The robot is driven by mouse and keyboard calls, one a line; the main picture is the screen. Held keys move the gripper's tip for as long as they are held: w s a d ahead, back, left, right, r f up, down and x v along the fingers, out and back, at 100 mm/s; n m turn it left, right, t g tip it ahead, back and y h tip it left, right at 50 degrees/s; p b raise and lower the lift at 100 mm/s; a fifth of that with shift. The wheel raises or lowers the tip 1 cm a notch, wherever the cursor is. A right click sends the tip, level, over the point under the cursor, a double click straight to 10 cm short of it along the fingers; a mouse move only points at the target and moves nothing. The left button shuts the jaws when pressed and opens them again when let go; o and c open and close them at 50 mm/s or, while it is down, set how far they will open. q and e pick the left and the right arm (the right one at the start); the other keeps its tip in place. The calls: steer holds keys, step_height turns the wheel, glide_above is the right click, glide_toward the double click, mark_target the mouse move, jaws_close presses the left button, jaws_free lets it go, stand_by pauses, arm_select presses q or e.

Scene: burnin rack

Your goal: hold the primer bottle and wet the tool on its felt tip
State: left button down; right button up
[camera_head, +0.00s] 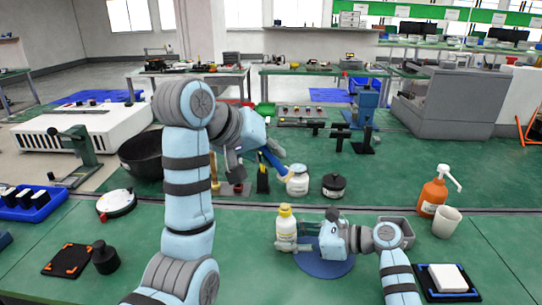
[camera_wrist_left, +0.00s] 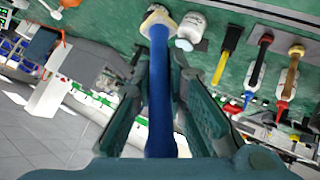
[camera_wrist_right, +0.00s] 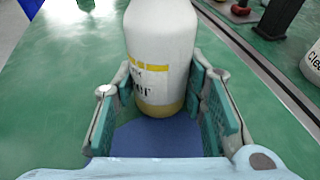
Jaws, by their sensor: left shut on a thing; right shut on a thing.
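The primer bottle (camera_head: 285,231), white with a yellow top, stands upright near the front middle of the bench. My right gripper (camera_head: 302,232) is shut on it from the right. In the right wrist view the bottle (camera_wrist_right: 160,50) is between the jaws (camera_wrist_right: 165,108); its top is out of frame. My left gripper (camera_head: 260,148) is shut on a blue-handled tool (camera_head: 273,163), which slopes down to a pale end. The left wrist view shows the blue handle (camera_wrist_left: 160,90) between the jaws (camera_wrist_left: 160,85). The tool's end is beyond the bottle, apart from its top in the head view.
A white labelled jar (camera_head: 297,182) stands beside the tool's pale end, with a dark round pot (camera_head: 334,186) to its right. An orange pump bottle (camera_head: 432,196) and a pale cup (camera_head: 446,222) stand at right. Several upright tools stand left of the jar. A blue round mat (camera_head: 323,266) lies in front.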

steer(key=o, duration=0.9)
